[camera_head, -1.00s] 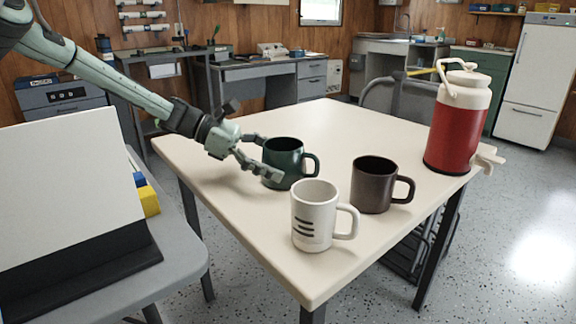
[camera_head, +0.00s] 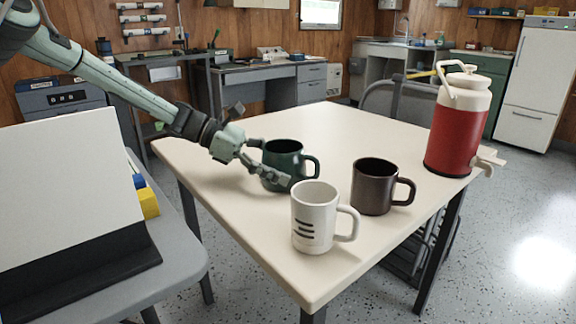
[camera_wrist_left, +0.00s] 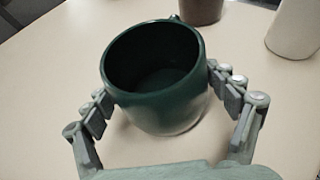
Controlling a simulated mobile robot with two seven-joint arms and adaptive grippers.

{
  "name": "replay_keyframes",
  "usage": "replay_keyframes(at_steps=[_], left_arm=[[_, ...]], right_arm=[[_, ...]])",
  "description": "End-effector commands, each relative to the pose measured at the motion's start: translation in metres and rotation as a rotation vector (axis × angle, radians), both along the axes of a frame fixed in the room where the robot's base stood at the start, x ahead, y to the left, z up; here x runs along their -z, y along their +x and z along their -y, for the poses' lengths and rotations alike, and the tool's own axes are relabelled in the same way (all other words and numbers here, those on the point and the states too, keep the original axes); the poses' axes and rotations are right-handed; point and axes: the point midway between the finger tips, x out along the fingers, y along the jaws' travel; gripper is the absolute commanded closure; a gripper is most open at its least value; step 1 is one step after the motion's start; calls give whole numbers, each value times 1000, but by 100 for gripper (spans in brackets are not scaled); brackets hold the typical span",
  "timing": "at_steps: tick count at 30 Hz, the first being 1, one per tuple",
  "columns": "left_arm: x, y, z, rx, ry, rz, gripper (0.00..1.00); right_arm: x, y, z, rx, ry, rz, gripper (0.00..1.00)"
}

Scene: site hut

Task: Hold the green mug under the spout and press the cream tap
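The green mug (camera_head: 284,160) stands upright on the table, its handle to the right. My left gripper (camera_head: 274,162) is around it, one finger on each side. In the left wrist view the mug (camera_wrist_left: 155,80) sits between the spread fingers (camera_wrist_left: 158,92); the right finger is very close to its wall, and a small gap shows at the left. The mug looks empty. The red and white drinks jug (camera_head: 459,125) stands at the table's right end, with its cream tap (camera_head: 488,160) low on its right side. My right gripper is not in view.
A white mug (camera_head: 314,218) with dark stripes stands close in front of the left fingertips. A dark brown mug (camera_head: 372,188) stands to the right, between the green mug and the jug. The table (camera_head: 320,122) is clear behind the mugs.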

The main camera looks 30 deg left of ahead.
Motion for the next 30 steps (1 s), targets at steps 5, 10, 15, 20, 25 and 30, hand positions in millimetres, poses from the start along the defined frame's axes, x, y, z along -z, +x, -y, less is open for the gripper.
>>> replay_keyframes(at_steps=[5, 10, 15, 20, 25, 30], left_arm=[[0, 0, 0, 1, 0, 0, 37], [-1, 0, 0, 0, -1, 2, 37], [-8, 0, 0, 0, 0, 1, 37], [-22, 0, 0, 2, 0, 2, 37], [-36, 0, 0, 0, -1, 2, 37], [-49, 0, 0, 0, -1, 2, 37]], right_arm=[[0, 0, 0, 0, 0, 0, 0], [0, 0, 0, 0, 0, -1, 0], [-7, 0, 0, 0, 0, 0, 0], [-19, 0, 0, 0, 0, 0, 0], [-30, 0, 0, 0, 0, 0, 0], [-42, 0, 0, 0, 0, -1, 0]])
